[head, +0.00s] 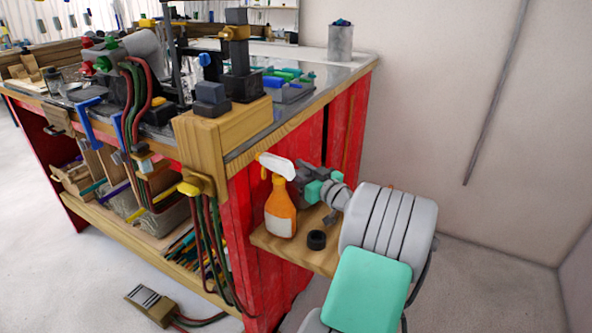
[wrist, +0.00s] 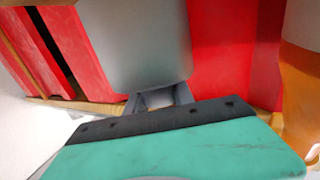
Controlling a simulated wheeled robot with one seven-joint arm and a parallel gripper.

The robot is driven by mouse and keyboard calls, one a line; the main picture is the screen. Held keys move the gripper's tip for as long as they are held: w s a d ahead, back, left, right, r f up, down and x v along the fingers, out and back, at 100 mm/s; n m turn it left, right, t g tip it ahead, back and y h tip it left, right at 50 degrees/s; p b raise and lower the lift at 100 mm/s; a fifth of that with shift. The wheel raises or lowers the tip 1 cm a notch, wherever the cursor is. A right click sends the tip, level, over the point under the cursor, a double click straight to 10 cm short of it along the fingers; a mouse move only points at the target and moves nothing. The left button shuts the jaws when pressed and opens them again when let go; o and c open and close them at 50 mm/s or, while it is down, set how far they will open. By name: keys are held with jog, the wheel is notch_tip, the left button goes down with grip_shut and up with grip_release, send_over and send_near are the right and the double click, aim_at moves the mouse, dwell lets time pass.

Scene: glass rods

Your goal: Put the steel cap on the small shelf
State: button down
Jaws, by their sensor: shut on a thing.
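The steel cap shows in the wrist view as a smooth grey rounded body (wrist: 145,45). My gripper (wrist: 158,97) is shut on it, at its near end. In the head view my gripper (head: 302,174) is over the small shelf (head: 292,254), just right of the spray bottle's white head. I cannot make out the cap clearly there. The small shelf is a wooden board on the red end of the workbench. In the wrist view a strip of wood (wrist: 85,104) shows below the cap; I cannot tell whether the cap touches it.
An orange spray bottle (head: 280,212) stands on the shelf's left part, close to my gripper; it also shows at the wrist view's right edge (wrist: 302,95). A black ring (head: 317,240) lies near the shelf's front. The red bench end (head: 245,235) rises behind.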

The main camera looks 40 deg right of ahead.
aim_at(307, 174)
jog(key=shift+f+b, duration=0.6)
jog(key=shift+b, duration=0.15)
jog(key=c, duration=1.1)
grip_release()
jog(key=shift+r+p, duration=0.25)
jog(key=shift+p, duration=0.05)
jog(key=shift+r+p, duration=0.55)
jog(key=shift+p, duration=0.15)
jog(key=s, duration=0.6)
jog(key=shift+s+f, duration=0.15)
jog(key=shift+s, duration=0.05)
jog(key=shift+s+a, duration=0.2)
jog(key=shift+s, duration=0.35)
